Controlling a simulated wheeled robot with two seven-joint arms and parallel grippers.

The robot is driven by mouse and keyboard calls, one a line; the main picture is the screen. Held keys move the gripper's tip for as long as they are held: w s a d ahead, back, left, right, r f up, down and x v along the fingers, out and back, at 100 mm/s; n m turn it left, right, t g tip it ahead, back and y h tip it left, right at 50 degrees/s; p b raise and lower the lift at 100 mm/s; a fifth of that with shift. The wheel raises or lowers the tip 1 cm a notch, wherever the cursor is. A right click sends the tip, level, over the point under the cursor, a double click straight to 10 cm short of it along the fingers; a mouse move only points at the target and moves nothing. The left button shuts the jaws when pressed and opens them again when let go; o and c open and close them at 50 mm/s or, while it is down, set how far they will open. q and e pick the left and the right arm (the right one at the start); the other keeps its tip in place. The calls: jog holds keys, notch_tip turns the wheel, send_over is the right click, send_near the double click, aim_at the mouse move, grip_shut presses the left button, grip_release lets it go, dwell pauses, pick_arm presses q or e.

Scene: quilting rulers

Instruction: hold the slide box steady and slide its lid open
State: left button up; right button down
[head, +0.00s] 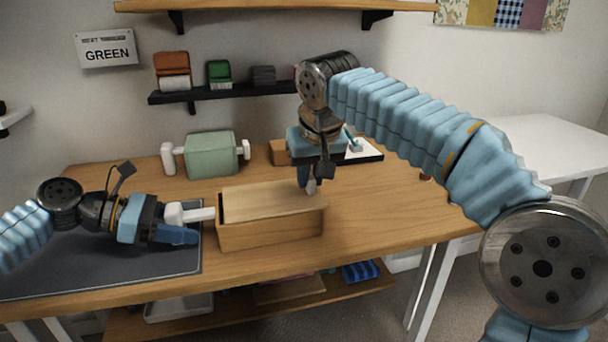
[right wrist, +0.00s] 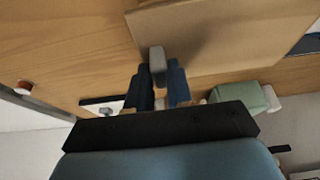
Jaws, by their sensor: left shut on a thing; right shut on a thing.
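The wooden slide box (head: 270,234) stands on the table, in the middle of the head view. Its lid (head: 275,201) lies on top, with a narrow dark gap at the box's left end. The lid also shows in the right wrist view (right wrist: 220,40). My left gripper (head: 184,224) is shut on the white handle (head: 200,214) at the box's left end. My right gripper (head: 311,180) is at the lid's right end. In the right wrist view its blue fingers (right wrist: 160,85) are shut on the lid's grey tab (right wrist: 157,62).
A green box with white knobs (head: 211,155) and a small wooden block (head: 279,152) stand behind. A white tray with a dark edge (head: 362,152) is at the back right. A dark mat (head: 120,270) lies under my left arm. The tabletop right of the box is clear.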

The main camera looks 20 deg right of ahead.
jog(key=d, duration=1.1)
jog(key=shift+d, duration=0.15)
pick_arm(q)
jog(key=shift+a, duration=0.1)
pick_arm(e)
jog(key=c, duration=1.2)
grip_release()
jog(key=shift+o, duration=0.6)
jog(key=shift+r, duration=0.1)
jog(key=v, duration=1.2)
